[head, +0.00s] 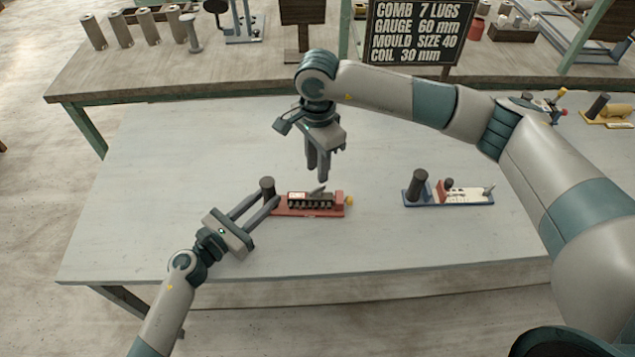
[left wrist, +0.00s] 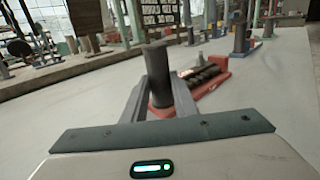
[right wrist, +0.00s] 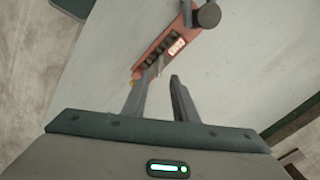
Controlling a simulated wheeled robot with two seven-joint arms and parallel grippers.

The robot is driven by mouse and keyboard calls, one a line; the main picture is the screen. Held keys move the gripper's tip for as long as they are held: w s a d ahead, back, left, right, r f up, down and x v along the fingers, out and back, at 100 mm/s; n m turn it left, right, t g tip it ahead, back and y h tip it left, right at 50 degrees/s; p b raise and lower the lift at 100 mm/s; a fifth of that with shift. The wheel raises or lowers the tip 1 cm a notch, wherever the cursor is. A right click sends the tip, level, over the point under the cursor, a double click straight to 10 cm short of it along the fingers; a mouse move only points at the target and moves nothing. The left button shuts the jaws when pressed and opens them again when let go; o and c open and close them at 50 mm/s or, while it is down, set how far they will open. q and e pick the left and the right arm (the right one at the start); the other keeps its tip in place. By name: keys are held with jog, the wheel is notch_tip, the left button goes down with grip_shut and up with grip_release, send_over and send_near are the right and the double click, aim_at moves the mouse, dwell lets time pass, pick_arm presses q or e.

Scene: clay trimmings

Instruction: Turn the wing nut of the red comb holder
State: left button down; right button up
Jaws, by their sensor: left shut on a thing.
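The red comb holder (head: 310,213) lies on the grey table with a row of dark lugs and an upright dark post (head: 267,186) at its left end. A small yellow piece (head: 350,201) sits at its right end, and a thin grey piece (head: 318,190) sticks up behind the lugs. I cannot tell surely which is the wing nut. My left gripper (head: 270,202) is shut on the post; the left wrist view shows the post (left wrist: 157,75) between its fingers. My right gripper (head: 318,174) points down, open and empty, above the holder, which shows beyond its fingertips (right wrist: 155,85).
A blue holder (head: 450,203) with a dark post stands to the right on the table. A yellow holder (head: 610,120) is at far right. A dark sign (head: 415,32) stands behind. The table front and left are clear.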

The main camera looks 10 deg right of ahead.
aim_at(318, 188)
notch_tip(318, 188, down, 7)
jog(key=shift+r, duration=0.1)
dwell(0.4)
grip_shut()
